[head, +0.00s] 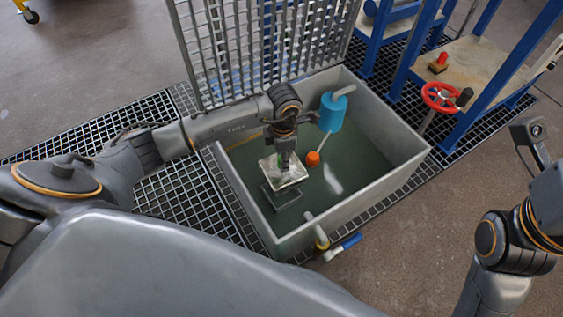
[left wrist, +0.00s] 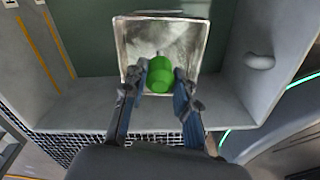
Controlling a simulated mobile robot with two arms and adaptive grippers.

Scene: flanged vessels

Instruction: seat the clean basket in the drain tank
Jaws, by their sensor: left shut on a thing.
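The clean basket (head: 291,178) is a square, shiny metal piece with a green knob. My left gripper (head: 285,147) comes down from above and is shut on this green knob (left wrist: 160,76), one finger on each side. The basket hangs inside the grey drain tank (head: 401,168), toward its near left part. In the left wrist view the basket (left wrist: 130,45) lies beyond the fingers, near a tank wall (left wrist: 75,112). A dark square shape (head: 281,197) shows below the basket; I cannot tell if it is a seat or a shadow. My right gripper is out of view.
A blue cylinder (head: 332,113) with a rod and an orange float (head: 313,159) stands in the tank. A tall grating (head: 262,45) rises behind the tank. A blue-handled valve (head: 344,248) is at the front. A red handwheel (head: 440,97) and blue frame stand right.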

